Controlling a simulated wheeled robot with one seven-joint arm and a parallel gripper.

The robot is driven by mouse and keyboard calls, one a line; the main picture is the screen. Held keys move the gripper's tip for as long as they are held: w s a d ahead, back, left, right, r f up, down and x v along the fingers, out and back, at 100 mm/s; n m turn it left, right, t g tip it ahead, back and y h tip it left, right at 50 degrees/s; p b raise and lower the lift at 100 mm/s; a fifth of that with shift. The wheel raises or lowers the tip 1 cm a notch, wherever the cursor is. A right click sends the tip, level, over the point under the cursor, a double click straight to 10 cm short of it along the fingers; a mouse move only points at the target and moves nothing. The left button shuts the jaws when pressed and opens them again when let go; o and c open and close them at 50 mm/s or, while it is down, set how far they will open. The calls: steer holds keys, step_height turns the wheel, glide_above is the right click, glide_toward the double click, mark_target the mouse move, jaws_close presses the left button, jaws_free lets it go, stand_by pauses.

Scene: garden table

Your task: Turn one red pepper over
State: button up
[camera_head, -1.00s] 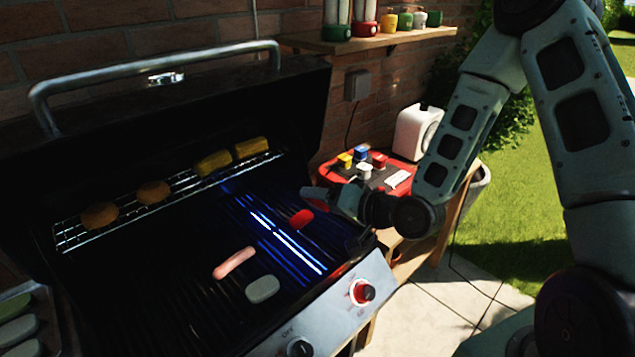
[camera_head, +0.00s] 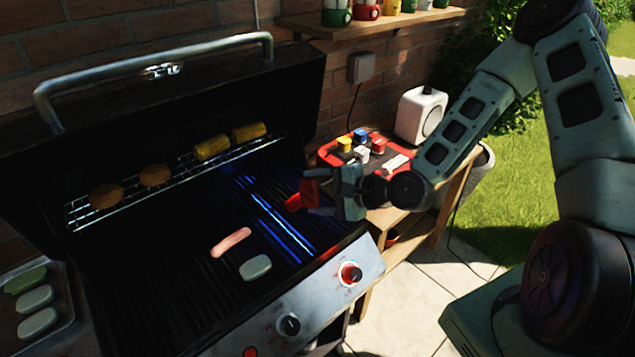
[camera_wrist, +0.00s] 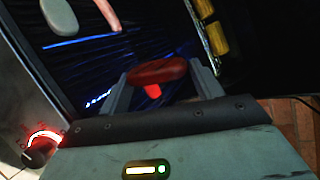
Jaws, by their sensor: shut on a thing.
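My gripper (camera_head: 322,196) is shut on a red pepper (camera_head: 310,188) and holds it above the right part of the grill (camera_head: 190,275). In the wrist view the held pepper (camera_wrist: 157,72) lies crosswise between the two fingers. A pink sausage (camera_head: 231,242) and a pale oval piece (camera_head: 256,267) lie on the grate to the left.
A raised rack (camera_head: 180,187) at the back holds two round patties (camera_head: 154,176) and two corn pieces (camera_head: 211,147). The open lid (camera_head: 170,115) stands behind. A tray (camera_head: 62,300) is at left. A side table with a red tray (camera_head: 327,153) is at right. The grate's front left is clear.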

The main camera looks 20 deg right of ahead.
steer(key=m, duration=0.1)
steer(key=m+g+y+b, duration=0.1)
steer(key=m+g, duration=0.2)
steer(key=m, duration=0.6)
glide_above(318, 236)
step_height(318, 236, down, 5)
steer(key=shift+f, duration=0.2)
steer(key=shift+f+b, duration=1.5)
steer(key=shift+f, duration=0.95)
steer(key=shift+f+b, duration=0.3)
steer(key=shift+f, duration=0.1)
steer(key=shift+f+b, duration=0.4)
steer(key=shift+f, duration=0.2)
steer(key=o, duration=1)
steer(key=shift+o, duration=0.2)
steer(key=shift+r, duration=0.1)
